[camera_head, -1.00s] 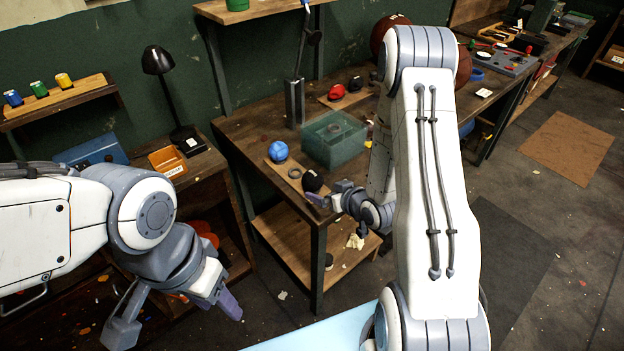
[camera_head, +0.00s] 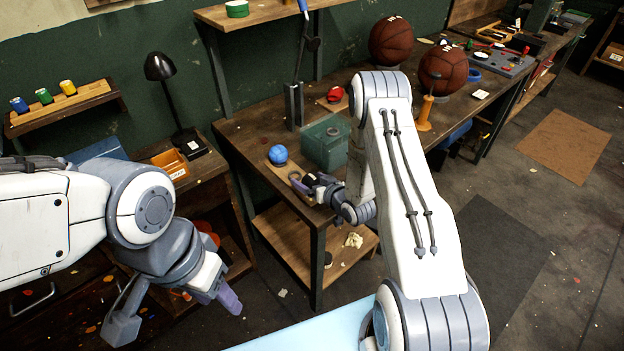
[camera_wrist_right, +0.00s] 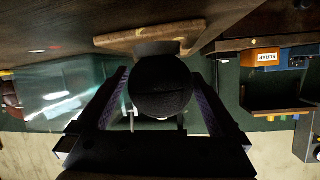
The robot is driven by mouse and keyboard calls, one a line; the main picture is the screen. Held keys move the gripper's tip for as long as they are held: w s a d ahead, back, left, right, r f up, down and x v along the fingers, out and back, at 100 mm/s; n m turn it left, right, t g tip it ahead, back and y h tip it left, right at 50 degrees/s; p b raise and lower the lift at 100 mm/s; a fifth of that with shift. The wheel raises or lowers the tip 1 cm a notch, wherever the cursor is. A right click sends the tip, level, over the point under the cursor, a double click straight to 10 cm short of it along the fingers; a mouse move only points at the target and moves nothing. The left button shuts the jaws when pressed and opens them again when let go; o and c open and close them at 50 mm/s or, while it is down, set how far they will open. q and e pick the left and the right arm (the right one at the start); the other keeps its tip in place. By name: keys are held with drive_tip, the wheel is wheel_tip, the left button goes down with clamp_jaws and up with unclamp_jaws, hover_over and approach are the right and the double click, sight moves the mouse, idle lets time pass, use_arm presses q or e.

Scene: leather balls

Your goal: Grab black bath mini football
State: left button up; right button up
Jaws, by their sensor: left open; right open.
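The black mini football (camera_wrist_right: 160,85) fills the middle of the right wrist view, between the two purple fingers of my right gripper. The fingers are open on both sides of it; I cannot tell whether they touch it. In the head view my right gripper (camera_head: 308,187) is at the front left corner of the workbench and mostly hides the black ball. A wooden holder board (camera_wrist_right: 150,36) shows beside the ball in the wrist view. My left gripper (camera_head: 177,314) is open and empty at the lower left, away from the bench.
A blue ball (camera_head: 278,155) sits on the board just behind my right gripper. A green translucent bin (camera_head: 326,145) stands close to the right of it.

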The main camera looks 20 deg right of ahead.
drive_tip(key=shift+x, duration=0.8)
drive_tip(key=shift+f, duration=0.1)
drive_tip(key=c, duration=1.2)
drive_tip(key=shift+c, duration=0.6)
